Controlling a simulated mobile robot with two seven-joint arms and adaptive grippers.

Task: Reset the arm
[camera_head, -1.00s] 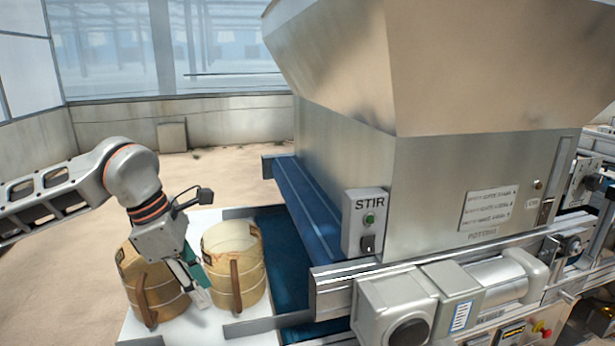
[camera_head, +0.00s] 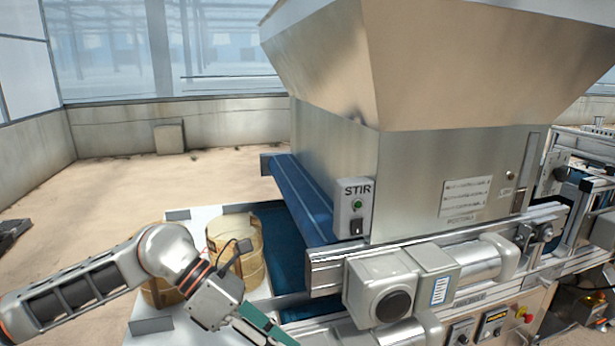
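My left arm comes in from the lower left. Its wrist hangs in front of the white table, and the green and grey part of my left gripper (camera_head: 264,328) runs down to the bottom edge near the conveyor's front. Its fingertips are cut off or too small to read, so I cannot tell whether it is open or shut. My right gripper is not in view.
Two tan barrel-like containers stand on the white table (camera_head: 200,214); the right one (camera_head: 240,240) is partly hidden by my wrist, the left one (camera_head: 160,290) mostly. The steel hopper machine (camera_head: 420,170), with a STIR switch box (camera_head: 355,208) and blue conveyor (camera_head: 298,195), fills the right.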

